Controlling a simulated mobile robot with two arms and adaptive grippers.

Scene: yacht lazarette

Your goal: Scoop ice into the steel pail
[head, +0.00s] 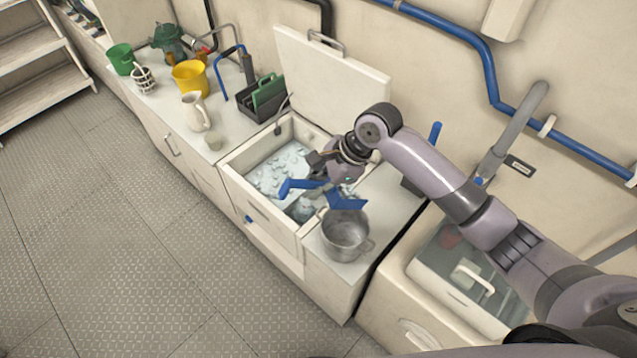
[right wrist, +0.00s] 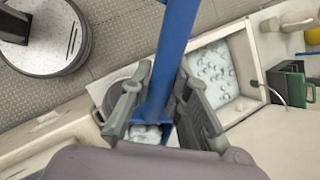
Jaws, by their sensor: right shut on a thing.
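My right gripper (head: 328,184) is shut on the handle of a blue scoop (head: 347,201). It holds the scoop over the right part of the open ice chest (head: 262,222), close to the steel pail. In the right wrist view the scoop's handle (right wrist: 174,50) runs between the fingers, and white ice lumps (right wrist: 146,133) show at its bowl end. The grey steel pail (head: 345,240) stands upright on the counter right of the chest; it is partly hidden in the right wrist view. Ice (head: 282,172) lies in the chest. My left gripper is out of view.
The chest's lid (head: 330,75) stands open against the wall. A black caddy with a green board (head: 263,95), a white pitcher (head: 195,112), a yellow bucket (head: 190,78) and a green cup (head: 121,58) stand left on the counter. A glass-topped unit (head: 460,270) is at right.

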